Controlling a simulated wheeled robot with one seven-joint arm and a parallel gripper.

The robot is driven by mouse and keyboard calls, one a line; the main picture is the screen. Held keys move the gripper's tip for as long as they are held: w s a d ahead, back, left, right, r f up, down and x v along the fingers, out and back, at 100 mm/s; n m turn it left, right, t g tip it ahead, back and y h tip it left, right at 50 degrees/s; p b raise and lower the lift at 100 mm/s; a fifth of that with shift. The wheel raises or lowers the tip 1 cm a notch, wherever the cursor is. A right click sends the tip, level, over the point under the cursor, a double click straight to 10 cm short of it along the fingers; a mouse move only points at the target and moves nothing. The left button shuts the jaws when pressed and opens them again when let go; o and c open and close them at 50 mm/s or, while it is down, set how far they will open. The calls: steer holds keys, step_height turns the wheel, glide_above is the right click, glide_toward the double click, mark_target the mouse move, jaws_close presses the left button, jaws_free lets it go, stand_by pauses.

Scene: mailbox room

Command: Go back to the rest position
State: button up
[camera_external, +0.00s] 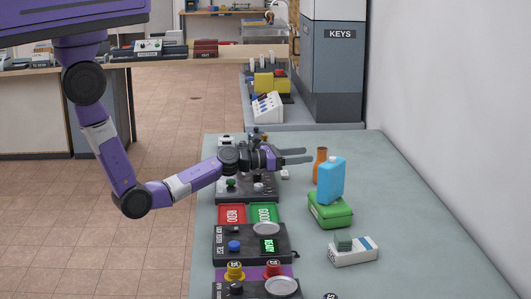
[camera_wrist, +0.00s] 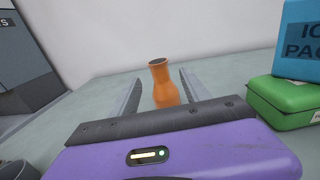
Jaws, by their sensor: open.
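My gripper (camera_external: 298,156) is open and empty above the grey-green table, with its fingers pointing right in the external view. In the wrist view my gripper (camera_wrist: 157,90) has its two fingers spread, and an orange bottle (camera_wrist: 163,84) shows between them, farther off. The orange bottle (camera_external: 320,162) stands upright on the table, just to the right of the fingertips in the external view, apart from them. My arm reaches in from the upper left, bent low at its elbow.
A blue ice pack (camera_external: 331,178) sits on a green box (camera_external: 331,212). A white box (camera_external: 352,251) lies nearer. Control panels (camera_external: 250,243) line the table's left edge, with red (camera_external: 231,214) and green (camera_external: 263,212) trays. A grey KEYS cabinet (camera_external: 338,75) stands behind. A white wall bounds the right.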

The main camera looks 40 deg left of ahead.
steer(key=shift+v, duration=0.8)
